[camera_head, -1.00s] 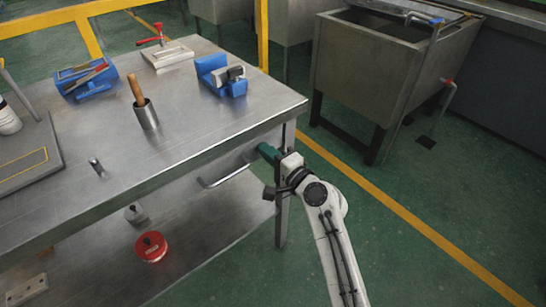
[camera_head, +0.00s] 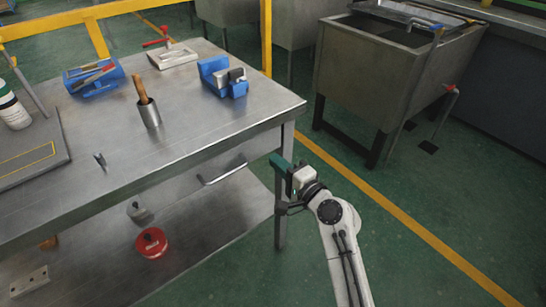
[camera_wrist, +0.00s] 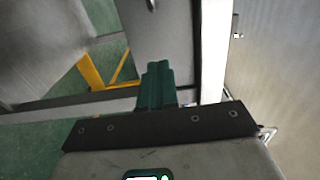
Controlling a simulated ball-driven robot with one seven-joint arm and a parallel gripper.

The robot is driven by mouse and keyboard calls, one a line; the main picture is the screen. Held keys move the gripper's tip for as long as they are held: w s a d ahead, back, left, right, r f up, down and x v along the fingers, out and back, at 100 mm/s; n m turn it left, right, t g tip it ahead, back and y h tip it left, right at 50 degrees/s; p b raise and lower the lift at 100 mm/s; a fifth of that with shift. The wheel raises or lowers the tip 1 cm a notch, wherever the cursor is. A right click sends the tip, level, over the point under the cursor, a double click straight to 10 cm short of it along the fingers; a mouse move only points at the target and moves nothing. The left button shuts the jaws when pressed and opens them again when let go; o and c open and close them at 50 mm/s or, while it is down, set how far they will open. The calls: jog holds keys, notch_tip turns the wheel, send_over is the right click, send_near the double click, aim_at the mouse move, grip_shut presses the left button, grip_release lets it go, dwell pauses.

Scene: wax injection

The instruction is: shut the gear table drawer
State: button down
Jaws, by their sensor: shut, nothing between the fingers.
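The gear table (camera_head: 181,112) is a metal bench on the left in the head view. A bar handle (camera_head: 222,173) marks its drawer front, under the right part of the top edge. The drawer front looks flush or close to it; I cannot tell whether a small gap remains. My gripper (camera_head: 280,162) has green fingers and is shut and empty. It is to the right of the handle, near the table's front right corner and leg, apart from the handle. The green fingers also show in the wrist view (camera_wrist: 158,85), close together.
On the table are a blue vise (camera_head: 222,76), a metal cup with a wooden-handled tool (camera_head: 149,113) and a blue tool holder (camera_head: 92,78). A red pot (camera_head: 152,243) sits on the lower shelf. A metal sink (camera_head: 370,75) stands at the back right. Green floor on the right is free.

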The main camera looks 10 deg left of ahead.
jog(key=v, duration=0.8)
jog(key=shift+s+d+p, duration=0.2)
jog(key=shift+p, duration=0.15)
jog(key=s+d+f+n+g+h, duration=0.3)
jog(key=s+d+f+h, duration=0.2)
jog(key=s+d+f, duration=0.4)
jog(key=s+d+f+n+g+h, duration=0.35)
jog(key=s+d+f, duration=0.35)
jog(key=s+d, duration=0.45)
jog(key=s+d+g+h, duration=0.4)
jog(key=s+d+h, duration=0.2)
jog(key=s+d, duration=0.8)
notch_tip(320, 180, up, 16)
jog(key=s+a+p, duration=0.2)
jog(key=p, duration=1.2)
jog(key=shift+f+n+p, duration=0.15)
jog(key=shift+n+p, duration=0.2)
jog(key=shift+w+t, duration=0.1)
jog(key=shift+t, duration=0.15)
